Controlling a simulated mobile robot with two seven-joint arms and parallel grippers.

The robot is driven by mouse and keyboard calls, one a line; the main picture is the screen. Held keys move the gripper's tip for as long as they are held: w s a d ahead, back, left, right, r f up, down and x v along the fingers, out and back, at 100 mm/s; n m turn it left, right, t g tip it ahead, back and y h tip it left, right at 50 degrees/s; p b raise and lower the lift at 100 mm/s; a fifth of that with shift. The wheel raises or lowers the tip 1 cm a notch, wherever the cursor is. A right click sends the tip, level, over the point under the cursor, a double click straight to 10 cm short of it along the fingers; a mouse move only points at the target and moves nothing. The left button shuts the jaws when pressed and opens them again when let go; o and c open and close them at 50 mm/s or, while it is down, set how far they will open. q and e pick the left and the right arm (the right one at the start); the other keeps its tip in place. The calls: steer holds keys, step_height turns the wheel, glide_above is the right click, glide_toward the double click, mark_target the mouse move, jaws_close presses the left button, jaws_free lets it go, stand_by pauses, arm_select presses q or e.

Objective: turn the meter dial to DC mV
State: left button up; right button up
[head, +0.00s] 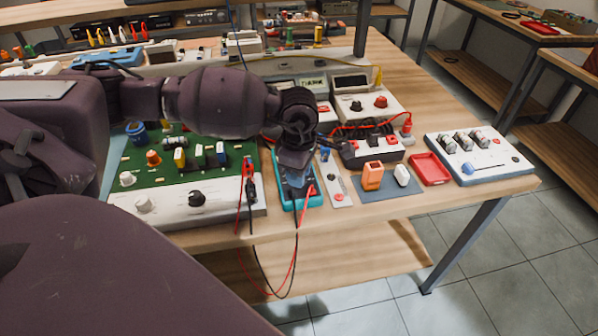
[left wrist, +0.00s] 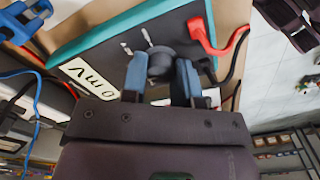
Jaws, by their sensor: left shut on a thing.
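The teal meter (head: 313,201) lies near the table's front edge in the head view, partly hidden under my left gripper (head: 295,178). In the left wrist view its dark face (left wrist: 112,48) fills the upper middle, with a white display reading (left wrist: 90,78) that looks like "0 mV", seen upside down. The round dark dial (left wrist: 160,66) sits between the two blue fingertips of my left gripper (left wrist: 162,80), which is shut on it. The dial's pointer and markings are too hidden to read. A red plug (left wrist: 215,42) and a black lead (left wrist: 237,60) are at the meter's end.
A green circuit board (head: 215,160) with knobs stands left of the meter. A narrow white strip (head: 338,185), an orange block (head: 372,176) and a red tray (head: 430,169) lie right of it. Red and black leads (head: 296,262) hang over the front edge.

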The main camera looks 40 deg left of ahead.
arm_select(q)
steer(key=shift+r, duration=0.1)
steer(key=o, duration=0.9)
steer(key=shift+o, duration=0.2)
step_height(320, 180, up, 11)
steer(key=p, duration=0.1)
steer(key=shift+s+f, duration=0.1)
steer(key=shift+f, duration=0.1)
